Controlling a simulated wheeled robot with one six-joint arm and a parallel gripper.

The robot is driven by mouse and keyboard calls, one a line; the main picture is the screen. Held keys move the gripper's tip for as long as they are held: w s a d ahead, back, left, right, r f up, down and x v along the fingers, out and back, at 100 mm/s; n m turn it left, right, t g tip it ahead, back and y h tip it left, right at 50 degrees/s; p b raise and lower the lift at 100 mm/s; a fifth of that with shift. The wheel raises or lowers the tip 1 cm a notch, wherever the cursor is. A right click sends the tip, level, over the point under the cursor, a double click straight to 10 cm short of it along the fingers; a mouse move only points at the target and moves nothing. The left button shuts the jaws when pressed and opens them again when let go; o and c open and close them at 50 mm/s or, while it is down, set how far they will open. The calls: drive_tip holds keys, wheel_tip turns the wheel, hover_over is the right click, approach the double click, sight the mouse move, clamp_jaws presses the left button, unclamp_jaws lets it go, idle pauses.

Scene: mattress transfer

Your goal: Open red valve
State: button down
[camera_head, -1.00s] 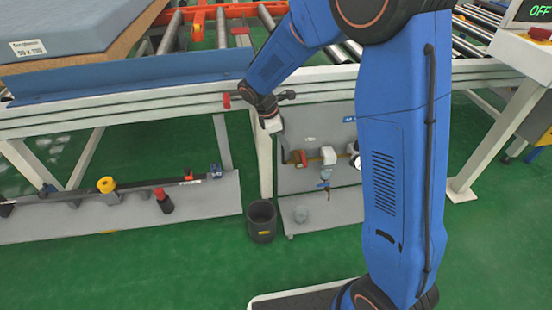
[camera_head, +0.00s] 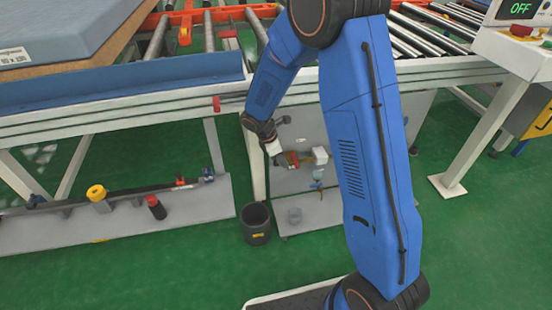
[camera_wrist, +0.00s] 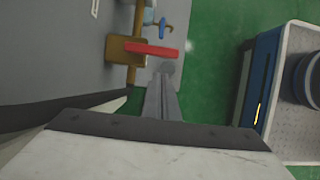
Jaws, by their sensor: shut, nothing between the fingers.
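The red valve's handle (camera_wrist: 152,50) is a red lever on a brass body (camera_wrist: 118,48) in the wrist view. It lies crosswise there, just ahead of my fingertips. In the head view the red valve (camera_head: 292,160) is small, on the grey panel (camera_head: 303,128) under the conveyor. My gripper (camera_wrist: 165,72) is shut with nothing in it. Its tips are close to the lever's right part; I cannot tell if they touch. In the head view my gripper (camera_head: 280,160) is just left of the valve and partly covers that area.
A blue handle (camera_wrist: 163,28) sits beyond the red lever. A dark bin (camera_head: 256,223) stands on the green floor below. The white conveyor frame (camera_head: 225,103) runs above the panel. A yellow knob (camera_head: 97,193) and a red-topped part (camera_head: 155,206) are at the left.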

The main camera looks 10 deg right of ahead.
drive_tip(key=shift+d, duration=1.05)
drive_tip(key=shift+s, duration=0.1)
